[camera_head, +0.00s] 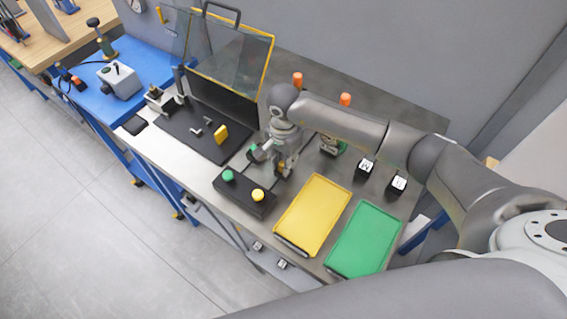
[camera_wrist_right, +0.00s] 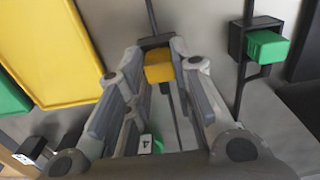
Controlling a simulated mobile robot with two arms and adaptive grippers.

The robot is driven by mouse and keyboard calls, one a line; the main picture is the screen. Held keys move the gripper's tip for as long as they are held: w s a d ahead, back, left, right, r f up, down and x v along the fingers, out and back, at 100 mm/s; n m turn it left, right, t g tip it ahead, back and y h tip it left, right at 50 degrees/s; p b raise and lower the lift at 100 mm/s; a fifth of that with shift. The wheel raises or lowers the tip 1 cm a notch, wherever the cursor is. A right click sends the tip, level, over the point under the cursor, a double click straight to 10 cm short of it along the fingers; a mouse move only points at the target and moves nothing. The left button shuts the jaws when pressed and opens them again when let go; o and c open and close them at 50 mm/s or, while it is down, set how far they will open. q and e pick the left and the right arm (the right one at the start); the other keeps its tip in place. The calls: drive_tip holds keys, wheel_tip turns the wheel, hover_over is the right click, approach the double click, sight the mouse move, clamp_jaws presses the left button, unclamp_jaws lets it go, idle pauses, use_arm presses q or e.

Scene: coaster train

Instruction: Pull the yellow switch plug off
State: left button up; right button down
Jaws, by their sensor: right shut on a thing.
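The yellow switch plug (camera_wrist_right: 158,66) is a small yellow block between the fingers of my right gripper in the right wrist view. My right gripper (camera_head: 284,168) points down at the bench behind the black button box and is shut on the plug. A dark bracket with a thin rod lies right behind the plug; I cannot tell whether the plug still sits in it. In the head view the gripper mostly hides the plug. A green plug (camera_wrist_right: 266,46) sits in a black holder to the right in the wrist view. My left gripper is not in view.
The black box carries a green button (camera_head: 228,175) and a yellow button (camera_head: 258,195). A yellow tray (camera_head: 313,215) and a green tray (camera_head: 365,240) lie to the right. A black fixture with a raised clear guard (camera_head: 232,55) stands left. Black lettered blocks (camera_head: 398,184) stand behind the trays.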

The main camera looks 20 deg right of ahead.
drive_tip(key=shift+r, duration=0.1)
drive_tip(key=shift+r+b, duration=0.45)
drive_tip(key=shift+b, duration=0.2)
drive_tip(key=shift+r+b, duration=0.75)
drive_tip(key=shift+r, duration=0.2)
drive_tip(key=s+a+r+b, duration=0.1)
drive_tip(key=s+r+b, duration=0.4)
drive_tip(key=s+r, duration=0.5)
drive_tip(key=shift+s+a, duration=0.35)
drive_tip(key=shift+s, duration=1.6)
